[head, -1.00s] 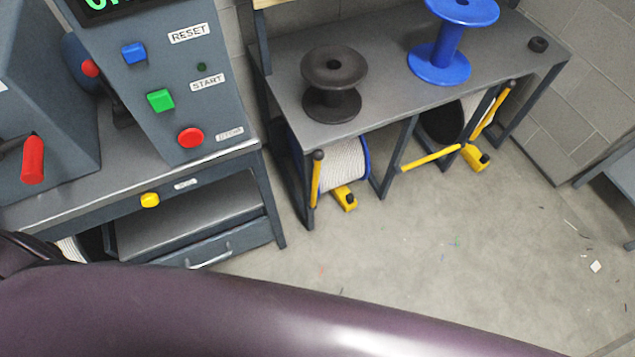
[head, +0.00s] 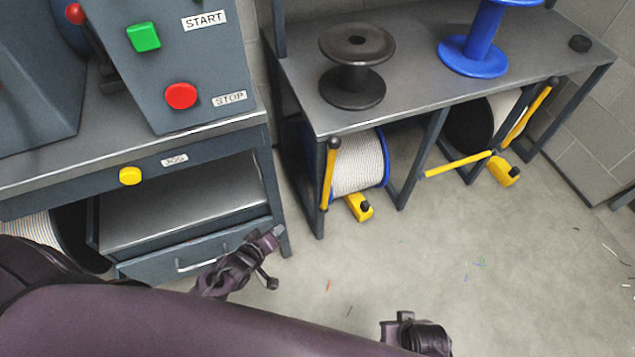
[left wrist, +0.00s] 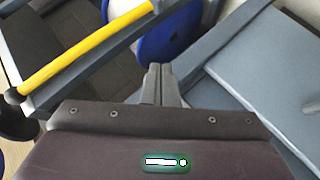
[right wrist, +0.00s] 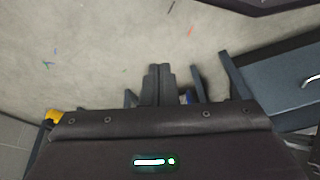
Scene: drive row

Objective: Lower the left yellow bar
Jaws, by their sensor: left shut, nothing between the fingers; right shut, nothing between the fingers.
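The left yellow bar (head: 329,173) stands upright at the front left of the spool bench, in front of a white spool with blue rims (head: 358,165). It has a dark knob at its top. In the left wrist view this bar (left wrist: 85,48) runs diagonally at upper left, apart from the fingers. My left gripper (head: 276,234) is shut and empty, left of and below the bar, near the drawer. Its fingers (left wrist: 161,84) point toward the blue rim. My right gripper (right wrist: 159,84) is shut and empty over the floor; part of that arm shows at the bottom of the head view.
Another yellow bar (head: 456,165) lies nearly level at the bench's middle; a third (head: 530,113) slants upright at right. Yellow floor blocks (head: 359,207) sit below. The control desk drawer (head: 195,258) is close to my left gripper. Open floor (head: 500,285) lies at right.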

